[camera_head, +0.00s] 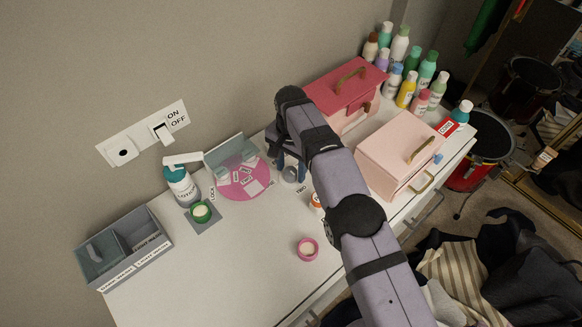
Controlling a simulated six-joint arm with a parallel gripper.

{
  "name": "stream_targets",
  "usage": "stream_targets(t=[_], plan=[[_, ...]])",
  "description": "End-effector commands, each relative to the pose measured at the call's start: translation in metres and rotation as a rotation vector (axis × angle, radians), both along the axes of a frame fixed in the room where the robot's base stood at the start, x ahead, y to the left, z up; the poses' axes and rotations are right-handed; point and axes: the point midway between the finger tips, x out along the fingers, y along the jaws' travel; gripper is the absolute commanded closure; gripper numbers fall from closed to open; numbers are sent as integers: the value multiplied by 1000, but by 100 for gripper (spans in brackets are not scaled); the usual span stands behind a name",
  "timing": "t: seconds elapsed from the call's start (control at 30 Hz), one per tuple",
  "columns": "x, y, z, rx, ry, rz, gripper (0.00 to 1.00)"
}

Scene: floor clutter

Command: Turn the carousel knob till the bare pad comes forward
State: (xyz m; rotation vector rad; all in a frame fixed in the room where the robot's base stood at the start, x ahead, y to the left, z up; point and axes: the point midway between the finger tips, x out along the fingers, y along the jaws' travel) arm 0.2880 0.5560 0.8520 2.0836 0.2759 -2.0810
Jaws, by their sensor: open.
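The carousel is a pink disc (242,191) on the white top, left of my arm. White pads with small labels show on it, and pale teal items stand towards its back; the labels are too small to read surely. A pale square pad (254,188) lies near its front edge and looks bare. A small round grey knob (290,175) sits to the right of the disc. My gripper (288,170) points down at the knob, its dark blue fingers open and around or just above it. I cannot tell whether they touch it. My arm partly covers this area.
A grey-green panel (222,152) stands behind the disc. A lotion bottle (181,186) and a green roll (201,212) stand left of it. A pink ring (307,249) lies in front. Pink boxes (398,154) and several bottles (406,88) fill the right; a divided grey tray (124,247) is far left.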

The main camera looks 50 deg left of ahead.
Motion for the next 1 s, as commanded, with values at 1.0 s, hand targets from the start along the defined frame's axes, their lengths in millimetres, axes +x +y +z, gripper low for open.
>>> stream_targets(t=[1.0], plan=[[0,0,73,-1,0,0,52]])
